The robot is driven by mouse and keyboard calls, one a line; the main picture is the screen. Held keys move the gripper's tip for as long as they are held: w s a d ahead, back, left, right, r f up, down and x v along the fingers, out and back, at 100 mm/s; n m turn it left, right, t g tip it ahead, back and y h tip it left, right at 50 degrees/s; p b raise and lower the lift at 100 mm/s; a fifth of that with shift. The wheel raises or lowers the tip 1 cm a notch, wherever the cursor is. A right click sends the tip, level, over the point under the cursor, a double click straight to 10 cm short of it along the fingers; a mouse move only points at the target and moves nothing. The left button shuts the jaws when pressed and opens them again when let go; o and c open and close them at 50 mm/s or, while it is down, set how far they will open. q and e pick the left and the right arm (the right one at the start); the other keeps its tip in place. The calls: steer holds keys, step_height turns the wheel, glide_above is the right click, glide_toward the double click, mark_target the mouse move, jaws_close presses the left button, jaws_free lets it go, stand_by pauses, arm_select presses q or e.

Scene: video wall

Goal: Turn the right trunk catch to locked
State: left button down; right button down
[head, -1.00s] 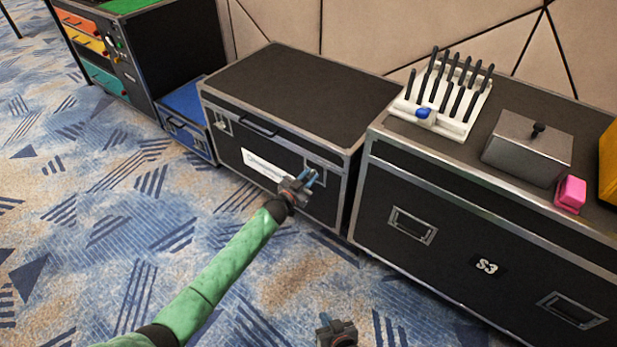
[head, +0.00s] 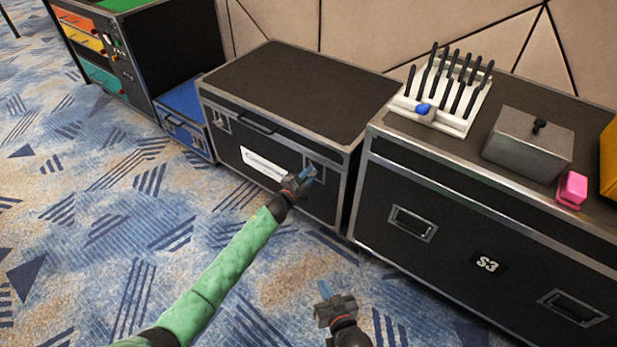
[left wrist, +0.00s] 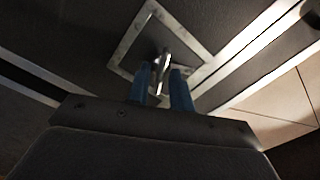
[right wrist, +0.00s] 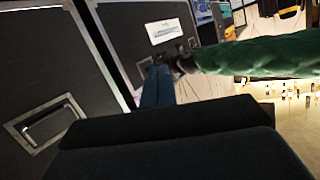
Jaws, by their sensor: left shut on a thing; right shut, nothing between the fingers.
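The black trunk (head: 300,85) has metal edges and a lid with a dark front handle. Its right catch (head: 318,164) is on the front face at the right, partly hidden by my left gripper (head: 307,175). In the left wrist view the catch's square metal plate (left wrist: 130,38) surrounds a narrow metal turn-piece (left wrist: 163,58). My left gripper's blue fingers are shut on that piece, one on each side. The trunk's left catch (head: 222,122) is free. My right gripper (head: 324,291) is shut and empty, over the carpet in front of the cases.
A black S3 case (head: 480,225) stands right of the trunk, carrying a white rack (head: 403,106), a grey box (head: 525,150) and a pink block (head: 572,189). A blue case (head: 187,103) stands left. The carpet in front is clear.

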arm_select(q)
steer(key=m, duration=0.2)
steer(key=shift+f+m+b, duration=0.2)
steer(key=shift+m+b, duration=0.1)
steer(key=shift+b, duration=0.05)
steer(key=m, duration=0.2)
steer(key=shift+s+m+b, duration=0.1)
steer(key=shift+m+b, duration=0.3)
arm_select(e)
steer(key=w+r+t, duration=0.2)
steer(key=r+t, duration=0.1)
steer(key=r, duration=0.6)
steer(key=w+r+t+y, duration=0.1)
steer(key=r+t, duration=0.2)
steer(key=r, duration=0.7)
steer(key=shift+w+r+t+y, duration=0.15)
steer(key=shift+w+t+y, duration=0.15)
steer(key=shift+w+t, duration=0.1)
steer(key=shift+d, duration=0.1)
arm_select(q)
steer(key=c, duration=1.6)
jaws_free()
